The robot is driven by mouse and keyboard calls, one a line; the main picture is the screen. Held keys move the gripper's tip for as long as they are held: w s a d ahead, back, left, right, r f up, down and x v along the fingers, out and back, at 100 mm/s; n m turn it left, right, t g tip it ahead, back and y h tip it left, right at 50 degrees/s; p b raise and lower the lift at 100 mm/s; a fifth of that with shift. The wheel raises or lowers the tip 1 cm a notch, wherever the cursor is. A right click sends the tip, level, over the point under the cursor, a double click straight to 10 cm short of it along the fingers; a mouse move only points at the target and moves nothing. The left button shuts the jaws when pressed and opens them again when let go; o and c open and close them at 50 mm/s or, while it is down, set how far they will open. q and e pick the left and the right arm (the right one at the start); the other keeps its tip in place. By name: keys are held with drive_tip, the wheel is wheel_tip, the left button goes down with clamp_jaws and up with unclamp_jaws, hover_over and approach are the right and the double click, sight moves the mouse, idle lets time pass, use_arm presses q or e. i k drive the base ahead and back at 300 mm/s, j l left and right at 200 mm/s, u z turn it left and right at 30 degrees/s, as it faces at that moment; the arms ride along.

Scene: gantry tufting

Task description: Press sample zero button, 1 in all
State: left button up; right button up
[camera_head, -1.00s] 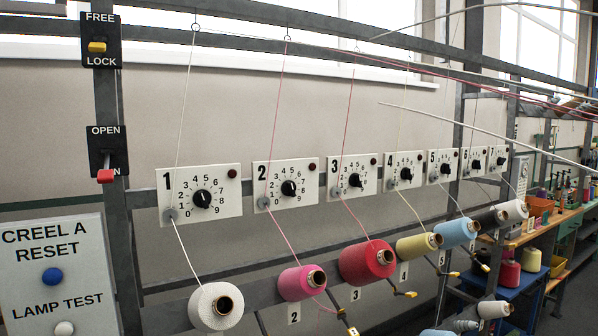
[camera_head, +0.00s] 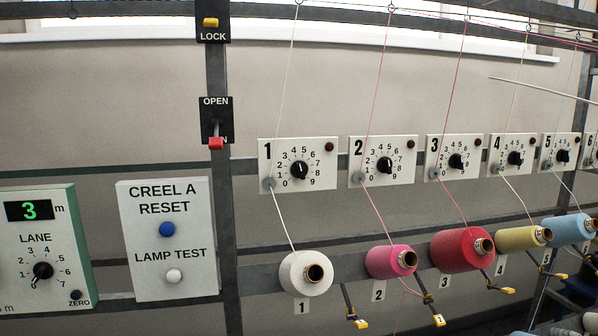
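A small dark button (camera_head: 76,294) labelled ZERO sits at the lower right of a white panel with green edges (camera_head: 68,225), at the far left of the head view. The panel's display (camera_head: 29,210) shows a green 3 followed by "m". Below it is a black LANE dial (camera_head: 43,270). The panel's left part is cut off by the picture edge. Neither of my grippers is in view.
Beside it is a white panel (camera_head: 142,275) with a blue CREEL A RESET button (camera_head: 167,229) and a white LAMP TEST button (camera_head: 174,276). A red-handled OPEN switch (camera_head: 216,143) is on the post. Numbered dials and yarn cones, including a white cone (camera_head: 297,280), continue rightward.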

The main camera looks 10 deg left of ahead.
sight(76, 295)
drive_tip(key=u, duration=1.9)
